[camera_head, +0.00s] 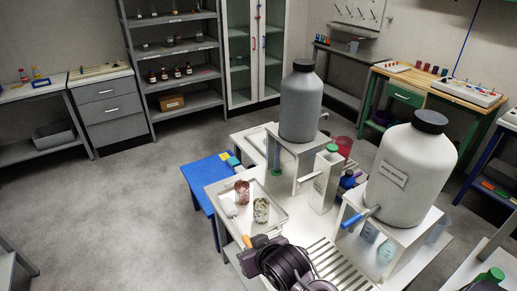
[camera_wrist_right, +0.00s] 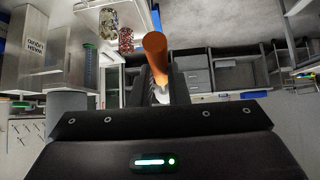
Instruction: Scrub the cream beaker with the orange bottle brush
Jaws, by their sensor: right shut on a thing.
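My right gripper (camera_head: 262,243) is at the near edge of the white bench, shut on the orange bottle brush (camera_head: 247,241). In the right wrist view the orange handle (camera_wrist_right: 154,46) sticks up from between the jaws, with a pale part below it. The cream beaker (camera_head: 261,210), speckled with dark marks, stands on the grey tray just beyond the gripper, apart from the brush. It also shows in the right wrist view (camera_wrist_right: 108,22). A red-marked beaker (camera_head: 242,192) stands behind it. The brush head is mostly hidden. My left gripper is not in view.
The tray (camera_head: 278,222) has a low rim. Two large black-capped carboys, one grey (camera_head: 302,105) and one white (camera_head: 407,175), stand on raised stands to the right. A green-capped container (camera_head: 326,180) stands between them. A slotted rack (camera_head: 335,262) lies right of my gripper.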

